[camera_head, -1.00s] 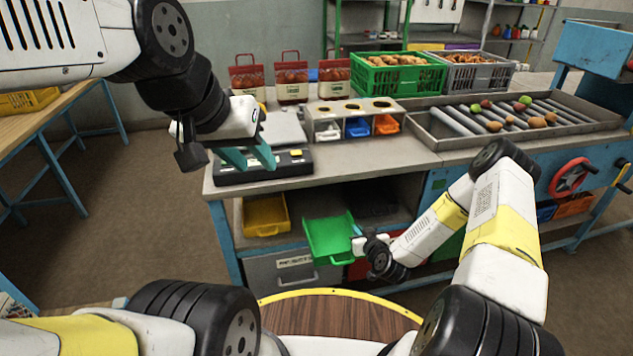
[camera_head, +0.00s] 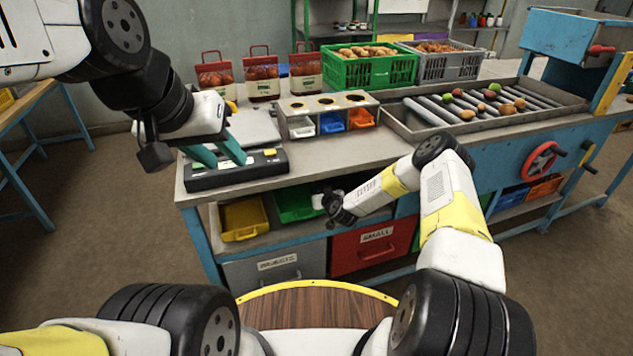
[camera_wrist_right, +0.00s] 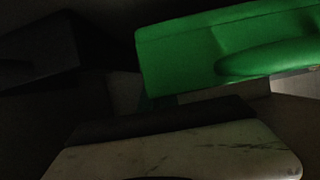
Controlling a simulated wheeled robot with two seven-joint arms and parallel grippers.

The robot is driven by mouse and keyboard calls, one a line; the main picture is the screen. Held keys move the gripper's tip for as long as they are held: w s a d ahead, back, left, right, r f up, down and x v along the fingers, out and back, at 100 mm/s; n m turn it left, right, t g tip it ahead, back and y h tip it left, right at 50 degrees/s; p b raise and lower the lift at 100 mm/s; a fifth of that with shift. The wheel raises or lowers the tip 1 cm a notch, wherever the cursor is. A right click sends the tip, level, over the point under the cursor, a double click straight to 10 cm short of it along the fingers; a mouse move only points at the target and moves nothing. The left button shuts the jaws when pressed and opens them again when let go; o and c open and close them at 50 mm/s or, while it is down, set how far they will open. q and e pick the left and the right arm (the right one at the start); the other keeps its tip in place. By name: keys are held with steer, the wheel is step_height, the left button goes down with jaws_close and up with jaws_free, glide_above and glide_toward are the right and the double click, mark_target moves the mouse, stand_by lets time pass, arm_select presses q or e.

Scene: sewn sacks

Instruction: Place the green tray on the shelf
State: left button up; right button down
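The green tray (camera_head: 292,204) is inside the open shelf bay under the counter, to the right of a yellow tray. Its right end is partly hidden by my right gripper (camera_head: 322,201). In the dark right wrist view the green tray (camera_wrist_right: 225,45) fills the upper right, with a bit of teal finger (camera_wrist_right: 158,103) against its near edge. My right gripper appears shut on that edge. Whether the tray rests fully on the shelf (camera_head: 262,242) cannot be told. My left gripper (camera_head: 217,155) is open and empty above the black scale on the counter.
The yellow tray (camera_head: 243,217) stands at the shelf's left. Below are a grey drawer (camera_head: 275,268) and a red drawer (camera_head: 372,247). The counter edge (camera_head: 300,177) overhangs the shelf. A scale (camera_head: 236,171) and a three-hole box (camera_head: 328,108) stand on the counter.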

steer(key=shift+w+a, duration=0.15)
steer(key=shift+w, duration=0.2)
steer(key=shift+w+a+f, duration=0.1)
steer(key=shift+w+f, duration=0.15)
steer(key=shift+f, duration=1.45)
steer(key=shift+f, duration=0.1)
steer(key=c, duration=1.6)
jaws_free()
steer(key=shift+s, duration=0.2)
steer(key=v, duration=1.2)
steer(key=shift+w, duration=0.15)
